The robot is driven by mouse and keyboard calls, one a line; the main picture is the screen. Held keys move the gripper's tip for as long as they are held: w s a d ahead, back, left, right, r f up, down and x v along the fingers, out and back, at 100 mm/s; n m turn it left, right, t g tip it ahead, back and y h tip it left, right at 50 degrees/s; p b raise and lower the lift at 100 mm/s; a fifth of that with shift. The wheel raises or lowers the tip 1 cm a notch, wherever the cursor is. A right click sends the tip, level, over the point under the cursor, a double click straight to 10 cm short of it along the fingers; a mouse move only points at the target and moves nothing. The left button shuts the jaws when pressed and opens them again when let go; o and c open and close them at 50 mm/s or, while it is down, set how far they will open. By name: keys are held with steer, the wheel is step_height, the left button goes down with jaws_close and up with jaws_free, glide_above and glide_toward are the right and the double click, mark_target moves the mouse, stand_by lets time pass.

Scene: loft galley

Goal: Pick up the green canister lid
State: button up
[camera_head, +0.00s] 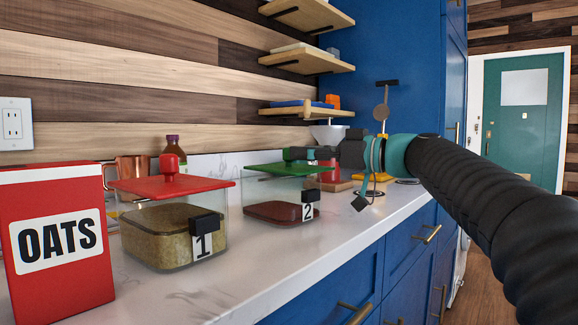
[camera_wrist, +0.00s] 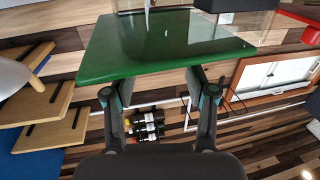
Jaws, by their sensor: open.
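The green canister lid (camera_head: 277,170) is a flat square plate on the clear canister marked 2 (camera_head: 262,207), which holds something dark red. In the wrist view the lid (camera_wrist: 165,45) fills the upper middle. My gripper (camera_head: 292,154) is just above the lid, coming in from the right. In the wrist view my gripper (camera_wrist: 159,80) has its two fingers spread apart, with the tips by the lid's near edge. I see nothing held between them. I cannot tell whether the fingers touch the lid. Any knob on the lid is hidden.
A canister marked 1 (camera_head: 160,237) with a red lid (camera_head: 168,186) stands close on the left, with a red oats box (camera_head: 58,245) in front. A copper mug (camera_head: 131,170), a bottle (camera_head: 173,152) and a white bowl (camera_head: 328,134) stand behind. The front counter strip (camera_head: 280,262) is clear.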

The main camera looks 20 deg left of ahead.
mark_target(288, 150)
steer(key=a, duration=0.1)
steer(key=w+a+p, duration=0.1)
steer(key=a, duration=0.2)
steer(key=shift+w+a+r, duration=0.1)
steer(key=shift+w+a, duration=0.2)
steer(key=shift+a, duration=0.1)
jaws_close()
